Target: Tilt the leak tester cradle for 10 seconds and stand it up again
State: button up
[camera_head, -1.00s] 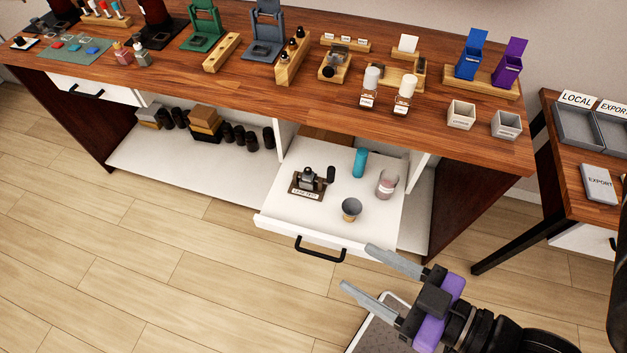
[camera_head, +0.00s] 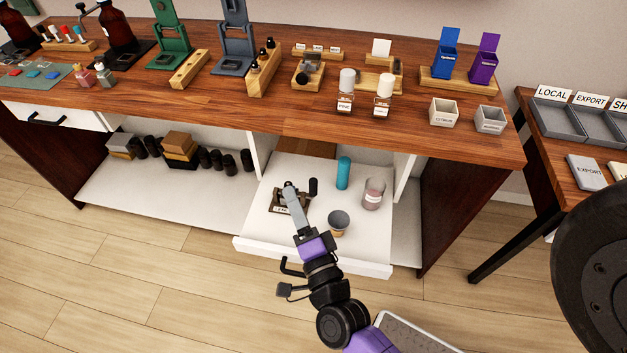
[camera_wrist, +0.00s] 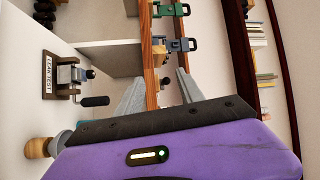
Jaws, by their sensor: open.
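The leak tester (camera_head: 277,200) sits on its dark base in the open white drawer, with a small "LEAK TEST" label in front. My gripper (camera_head: 291,191) covers part of it in the head view. In the wrist view the leak tester (camera_wrist: 70,76) stands at the left, with a grey cradle and a dark handle (camera_wrist: 95,101) to one side. My gripper (camera_wrist: 160,92) is open, its two grey fingers apart with nothing between them. The tester lies outside the fingers, to their left in that view. Whether the cradle is tilted is hard to tell.
The drawer (camera_head: 270,250) also holds a grey-topped cup (camera_head: 338,222), a teal bottle (camera_head: 343,172) and a glass jar (camera_head: 373,194), close right of the tester. The wooden worktop (camera_head: 230,105) overhangs behind. Dark bottles stand on the shelf at left.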

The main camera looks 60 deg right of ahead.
jog(key=w+d+f+m+g+h+b, duration=0.1)
jog(key=w+d+f+m+g+h, duration=0.15)
jog(key=d+m, duration=0.35)
jog(key=w+d+f+m+g+h+b, duration=0.1)
jog(key=w+d+f+m, duration=0.2)
jog(key=m, duration=0.4)
jog(key=m+g, duration=0.3)
jog(key=m, duration=0.7)
send_near(313, 179)
jog(key=shift+h, duration=0.35)
jog(key=w+d, duration=0.1)
jog(key=w+d+f, duration=0.1)
jog(key=w+d, duration=0.1)
jog(key=shift+d+f, duration=0.4)
jog(key=shift+s+d+m, duration=0.15)
jog(key=shift+s+m, duration=0.05)
jog(key=shift+m, duration=0.8)
jog(key=shift+p+x, duration=0.85)
jog(key=shift+x, duration=3)
jog(key=shift+c, duration=0.5)
grip_shut()
